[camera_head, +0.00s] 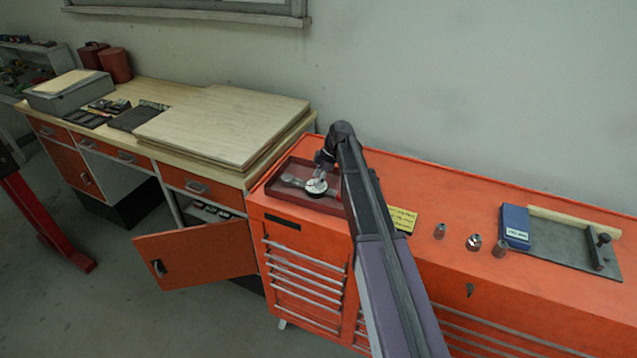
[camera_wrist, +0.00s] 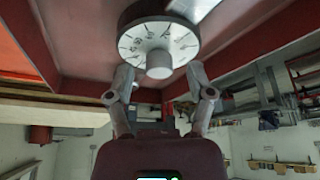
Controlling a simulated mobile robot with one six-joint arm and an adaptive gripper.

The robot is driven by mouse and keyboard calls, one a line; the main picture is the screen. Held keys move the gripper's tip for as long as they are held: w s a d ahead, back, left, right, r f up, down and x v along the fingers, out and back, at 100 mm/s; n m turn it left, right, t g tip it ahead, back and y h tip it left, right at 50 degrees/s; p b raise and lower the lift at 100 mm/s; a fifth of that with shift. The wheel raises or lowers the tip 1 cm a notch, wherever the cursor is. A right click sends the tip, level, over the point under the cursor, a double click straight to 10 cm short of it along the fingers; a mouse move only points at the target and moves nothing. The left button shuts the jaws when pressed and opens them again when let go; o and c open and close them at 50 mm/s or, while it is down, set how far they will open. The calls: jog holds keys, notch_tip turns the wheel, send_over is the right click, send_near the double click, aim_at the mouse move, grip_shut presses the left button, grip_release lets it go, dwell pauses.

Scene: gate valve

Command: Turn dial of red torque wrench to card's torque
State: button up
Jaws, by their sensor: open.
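The torque wrench lies in a dark red tray (camera_head: 280,196) on the orange tool chest, and its round white dial (camera_head: 316,187) faces up. In the wrist view the dial (camera_wrist: 158,42) shows dark tick marks and a pale central knob (camera_wrist: 159,64); its numbers are too small to read. My gripper (camera_wrist: 160,80) is open, with its two fingertips below the dial in the picture, one to each side of the knob and apparently apart from it. The yellow card (camera_head: 402,219) lies on the chest right of the tray, partly hidden by my arm; its writing is not legible.
Several metal sockets (camera_head: 473,242) stand on the orange chest (camera_head: 440,190). A blue box (camera_head: 515,227) and a grey plate (camera_head: 570,250) with an upright black post are at the right. A wooden workbench (camera_head: 60,108) with an open orange door (camera_head: 198,255) is at the left.

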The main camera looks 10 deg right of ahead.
dwell(0.3)
grip_shut()
